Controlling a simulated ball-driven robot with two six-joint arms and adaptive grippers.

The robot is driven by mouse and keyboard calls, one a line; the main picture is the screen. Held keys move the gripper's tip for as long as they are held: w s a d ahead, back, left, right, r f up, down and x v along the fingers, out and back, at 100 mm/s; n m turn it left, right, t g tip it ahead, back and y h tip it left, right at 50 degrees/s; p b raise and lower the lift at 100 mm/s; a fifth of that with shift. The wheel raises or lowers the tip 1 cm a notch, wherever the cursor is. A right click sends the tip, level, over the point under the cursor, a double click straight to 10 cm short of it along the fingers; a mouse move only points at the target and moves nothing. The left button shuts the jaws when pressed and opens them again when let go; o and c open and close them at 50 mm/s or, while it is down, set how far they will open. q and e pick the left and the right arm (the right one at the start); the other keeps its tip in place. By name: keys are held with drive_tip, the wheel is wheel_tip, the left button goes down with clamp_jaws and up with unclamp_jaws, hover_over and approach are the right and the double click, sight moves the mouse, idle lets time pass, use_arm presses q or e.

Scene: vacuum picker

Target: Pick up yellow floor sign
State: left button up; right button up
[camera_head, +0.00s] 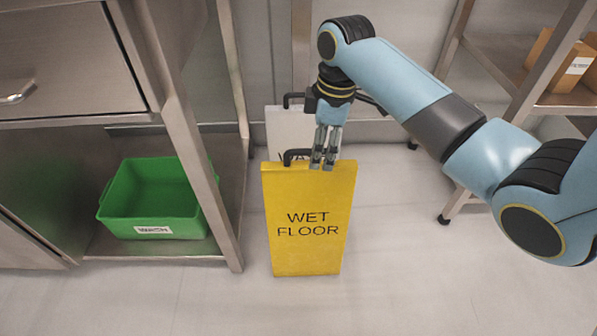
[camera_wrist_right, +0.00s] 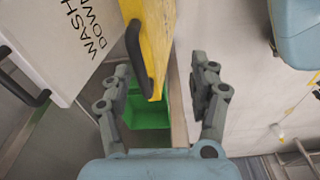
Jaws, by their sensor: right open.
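The yellow floor sign (camera_head: 307,245) stands upright on the floor in the head view, with WET FLOOR in dark letters and a dark handle (camera_head: 297,155) on its top edge. In the right wrist view the yellow sign (camera_wrist_right: 155,40) comes in from the top, its dark handle (camera_wrist_right: 137,60) towards the gripper. My right gripper (camera_head: 323,163) points down at the sign's top edge, just right of the handle. In the right wrist view its fingers (camera_wrist_right: 163,82) are apart with nothing clearly held between them. I cannot tell whether they touch the sign. My left gripper is not in view.
A white sign (camera_head: 285,122) reading WASH DOWN (camera_wrist_right: 60,40) stands close behind the yellow one. A steel table with a green bin (camera_head: 152,200) on its lower shelf is at left. A shelf rack with cardboard boxes (camera_head: 562,62) is at right. Floor in front is clear.

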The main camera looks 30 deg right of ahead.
drive_tip(key=w, duration=0.2)
drive_tip(key=w+r+n, duration=0.1)
drive_tip(key=shift+d, duration=0.35)
drive_tip(key=shift+w+f, duration=0.15)
drive_tip(key=shift+f, duration=0.15)
drive_tip(key=f+b, duration=0.1)
drive_tip(key=f, duration=0.2)
drive_tip(key=f+b, duration=0.1)
drive_tip(key=shift+w+a+f+b, duration=0.1)
drive_tip(key=shift+a+f+b, duration=0.15)
drive_tip(key=shift+f+b, duration=0.1)
drive_tip(key=shift+f, duration=0.2)
drive_tip(key=f+b, duration=0.3)
drive_tip(key=f, duration=0.1)
drive_tip(key=shift+a+f, duration=0.15)
drive_tip(key=shift+a, duration=0.05)
drive_tip(key=shift+a+f+b, duration=0.1)
drive_tip(key=shift+f+b, duration=0.2)
drive_tip(key=shift+f, duration=0.15)
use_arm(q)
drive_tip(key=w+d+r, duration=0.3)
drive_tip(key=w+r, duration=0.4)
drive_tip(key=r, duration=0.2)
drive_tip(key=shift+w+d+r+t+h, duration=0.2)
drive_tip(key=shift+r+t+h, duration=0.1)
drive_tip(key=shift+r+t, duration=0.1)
use_arm(e)
drive_tip(key=shift+r, duration=0.1)
drive_tip(key=shift+c, duration=0.4)
clamp_jaws()
